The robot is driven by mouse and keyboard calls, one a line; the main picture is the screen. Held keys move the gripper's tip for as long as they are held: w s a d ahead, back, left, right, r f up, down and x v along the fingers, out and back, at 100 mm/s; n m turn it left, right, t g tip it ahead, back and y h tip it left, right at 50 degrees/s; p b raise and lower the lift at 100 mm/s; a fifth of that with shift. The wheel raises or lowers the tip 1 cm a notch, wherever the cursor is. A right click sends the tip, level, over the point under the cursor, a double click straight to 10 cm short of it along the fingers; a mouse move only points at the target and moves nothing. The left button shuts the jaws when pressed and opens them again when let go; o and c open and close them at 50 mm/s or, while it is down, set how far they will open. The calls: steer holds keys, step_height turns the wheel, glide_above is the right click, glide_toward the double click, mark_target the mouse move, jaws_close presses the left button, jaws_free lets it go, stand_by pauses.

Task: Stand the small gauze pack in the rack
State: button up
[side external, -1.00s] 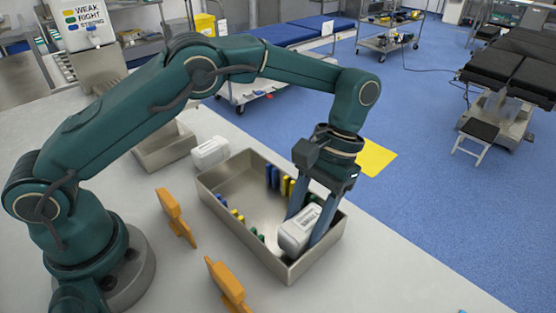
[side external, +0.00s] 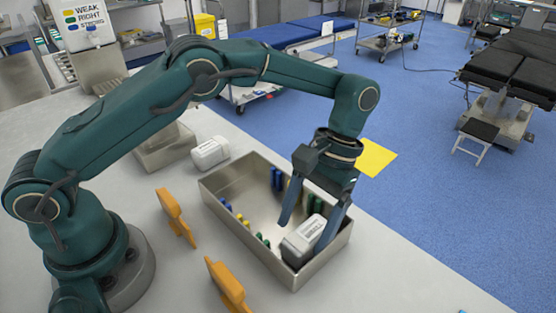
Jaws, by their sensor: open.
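A white pack with dark print (side external: 302,242) is in the front right part of an open metal tray with rows of coloured pegs (side external: 228,222), which appears to be the rack. The pack looks tilted, and its lower end is partly hidden by the tray's wall. My gripper (side external: 304,236) is open, with its blue fingers spread either side of the pack. The right finger overlaps the pack's right side; I cannot tell if they touch. A second white pack (side external: 210,153) lies on the table behind the tray. I cannot tell which pack is the small gauze one.
Blue, yellow and green pegs (side external: 276,180) line the tray's long sides. Two orange pieces (side external: 175,217) stand left of the tray. A smaller metal bin (side external: 165,150) is behind. The table's right edge runs close beside the tray.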

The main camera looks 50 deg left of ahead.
steer(key=shift+v, duration=1.9)
steer(key=shift+w+r, duration=0.2)
steer(key=shift+r, duration=0.35)
steer(key=shift+w+a+r, duration=0.1)
steer(key=shift+w+r, duration=0.05)
steer(key=shift+r, duration=0.15)
steer(key=s+a+r+n+t+h, duration=0.1)
steer(key=s+a+r+t, duration=0.2)
steer(key=r, duration=0.5)
steer(key=s+a+r+n+t, duration=0.1)
steer(key=a+r+t, duration=0.1)
steer(key=a+r, duration=0.45)
steer(key=s+a+f+m+t, duration=0.1)
steer(key=s+a+f+t, duration=0.1)
steer(key=s+f, duration=0.1)
steer(key=s+a+f+m+t+y, duration=0.1)
steer(key=s+f+t, duration=0.2)
steer(key=s, duration=0.3)
steer(key=shift+s+a+f, duration=0.2)
steer(key=shift+a+f, duration=0.15)
steer(key=shift+f, duration=0.3)
